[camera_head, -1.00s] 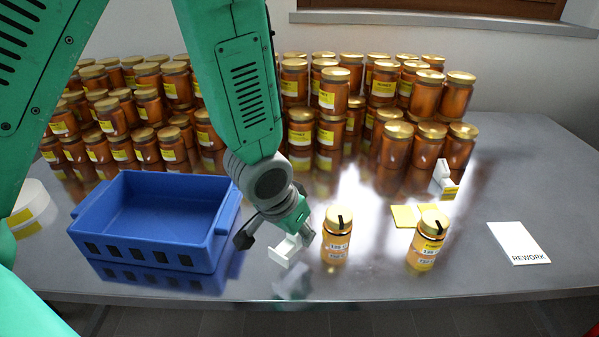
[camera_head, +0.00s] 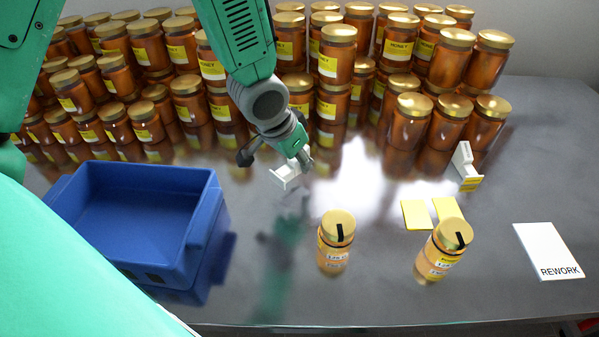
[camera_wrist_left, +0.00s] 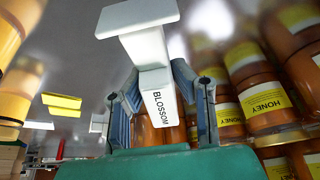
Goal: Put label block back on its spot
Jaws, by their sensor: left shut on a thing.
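A white label block (camera_head: 285,177) with a broad plate is held in my left gripper (camera_head: 277,160), above the table between the blue crate and the front jars. In the left wrist view, the label block (camera_wrist_left: 150,62) reads BLOSSOM and sits between the two fingers of my left gripper (camera_wrist_left: 162,108). A second white block (camera_head: 464,165) with a yellow label stands at the right, by the stacked jars. Two yellow patches (camera_head: 416,214) lie side by side on the table behind the right front jar. My right gripper is not in view.
Two jars with gold lids stand at the front, one in the middle (camera_head: 335,250) and one tilted-looking to the right (camera_head: 437,262). A blue crate (camera_head: 210,215) is at left. Stacked honey jars (camera_head: 400,50) line the back. A REWORK card (camera_head: 546,248) lies at far right.

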